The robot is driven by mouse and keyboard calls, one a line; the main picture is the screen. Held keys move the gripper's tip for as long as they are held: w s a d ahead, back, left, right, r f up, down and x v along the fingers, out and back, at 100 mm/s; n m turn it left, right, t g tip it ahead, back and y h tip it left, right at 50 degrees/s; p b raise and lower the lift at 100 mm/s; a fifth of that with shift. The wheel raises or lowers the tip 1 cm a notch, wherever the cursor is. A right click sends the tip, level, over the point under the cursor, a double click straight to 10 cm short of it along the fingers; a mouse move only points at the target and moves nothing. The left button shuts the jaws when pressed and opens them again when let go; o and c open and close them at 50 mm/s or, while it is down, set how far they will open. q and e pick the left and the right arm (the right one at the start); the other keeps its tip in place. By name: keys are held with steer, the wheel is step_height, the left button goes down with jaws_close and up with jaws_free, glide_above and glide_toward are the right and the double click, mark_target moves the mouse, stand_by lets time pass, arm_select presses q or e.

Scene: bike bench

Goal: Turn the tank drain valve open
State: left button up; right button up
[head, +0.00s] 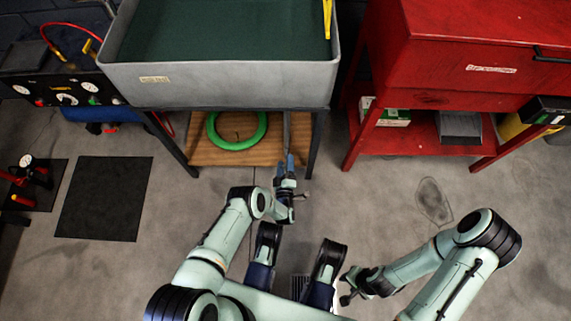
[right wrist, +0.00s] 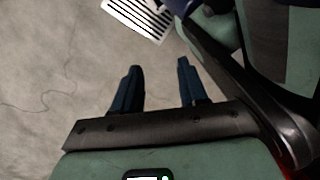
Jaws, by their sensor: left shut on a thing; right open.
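The grey tank (head: 220,88) with dark green liquid or lining stands at the top centre on a dark-legged stand. A grey upright pipe (head: 287,130) shows under its front right part. My left gripper (head: 286,162) is at the lower end of this pipe, its blue fingers shut on the drain valve there. The fingers mostly hide the valve, so its handle angle cannot be told. My right gripper (head: 346,288) is low over the floor, away from the tank. In the right wrist view (right wrist: 158,82) its two blue fingers are apart with nothing between them.
A green ring (head: 237,131) lies on the stand's wooden shelf (head: 202,154). A red cabinet (head: 480,60) stands to the right, a gauge panel (head: 66,92) to the left. A black mat (head: 104,198) lies on the floor. A floor grate (right wrist: 140,18) shows; floor at right is clear.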

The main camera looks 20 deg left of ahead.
arm_select(q)
steer(key=n, duration=0.5)
steer(key=shift+w, duration=0.1)
arm_select(e)
steer(key=shift+s+f, duration=0.25)
steer(key=shift+s, duration=0.3)
arm_select(q)
steer(key=shift+b, duration=0.3)
arm_select(e)
steer(key=shift+d, duration=0.1)
arm_select(q)
steer(key=o, duration=1)
steer(key=shift+c, duration=0.2)
steer(key=shift+f, duration=0.1)
